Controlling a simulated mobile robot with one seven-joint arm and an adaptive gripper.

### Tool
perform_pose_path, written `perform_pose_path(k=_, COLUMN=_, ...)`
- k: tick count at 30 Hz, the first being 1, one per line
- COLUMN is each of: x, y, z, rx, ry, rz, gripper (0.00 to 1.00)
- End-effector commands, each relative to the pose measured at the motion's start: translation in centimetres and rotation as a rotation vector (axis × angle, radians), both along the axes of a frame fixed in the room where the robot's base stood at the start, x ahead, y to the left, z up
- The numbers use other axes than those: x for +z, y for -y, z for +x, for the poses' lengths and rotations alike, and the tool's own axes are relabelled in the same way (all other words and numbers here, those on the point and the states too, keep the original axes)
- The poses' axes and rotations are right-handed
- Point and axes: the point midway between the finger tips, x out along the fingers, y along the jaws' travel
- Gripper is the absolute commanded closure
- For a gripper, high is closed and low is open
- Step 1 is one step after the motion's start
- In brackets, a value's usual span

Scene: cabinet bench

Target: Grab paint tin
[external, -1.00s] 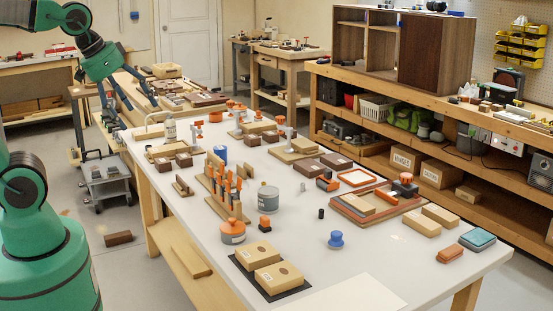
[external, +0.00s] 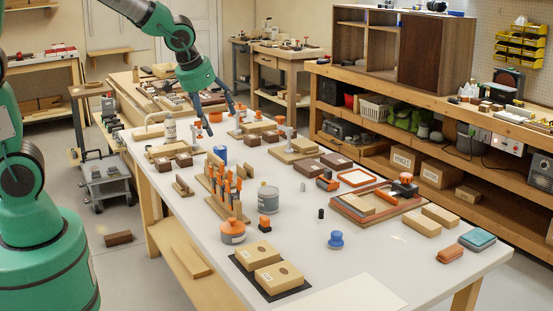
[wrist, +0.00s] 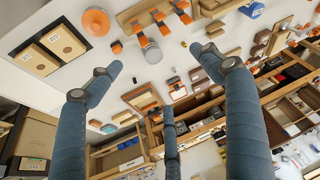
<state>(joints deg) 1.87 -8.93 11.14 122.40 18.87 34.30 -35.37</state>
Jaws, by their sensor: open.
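A grey cylindrical tin (external: 268,199) stands upright on the white table, right of a wooden rack of orange-handled tools. It looks like the paint tin; in the wrist view (wrist: 151,52) it shows between my spread fingers. A second grey tin with an orange lid (external: 232,232) stands nearer the front; in the wrist view (wrist: 96,22) it is at the upper left. I cannot read labels on either. My gripper (external: 217,116) is open and empty, high over the far left part of the table, well apart from both tins.
The tool rack (external: 219,195) stands close left of the grey tin. A small orange-topped item (external: 264,223) and cardboard boxes on a black mat (external: 297,288) are in front.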

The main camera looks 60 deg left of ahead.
Motion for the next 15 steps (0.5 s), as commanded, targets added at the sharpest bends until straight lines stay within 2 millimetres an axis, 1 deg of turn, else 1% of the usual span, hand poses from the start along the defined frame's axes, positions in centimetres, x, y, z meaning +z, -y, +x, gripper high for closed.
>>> perform_pose_path(k=1, x=-0.9, y=0.0, z=1.2, rx=0.009, ry=-0.006, rz=0.0, gripper=0.21)
perform_pose_path(k=6, x=-4.1, y=0.1, z=4.8, rx=0.047, ry=-0.011, rz=-0.005, gripper=0.21)
perform_pose_path(k=11, x=-7.5, y=0.4, z=8.0, rx=0.08, ry=-0.014, rz=-0.013, gripper=0.21)
perform_pose_path(k=15, x=-10.9, y=0.7, z=10.4, rx=0.106, ry=-0.018, rz=-0.022, gripper=0.21)
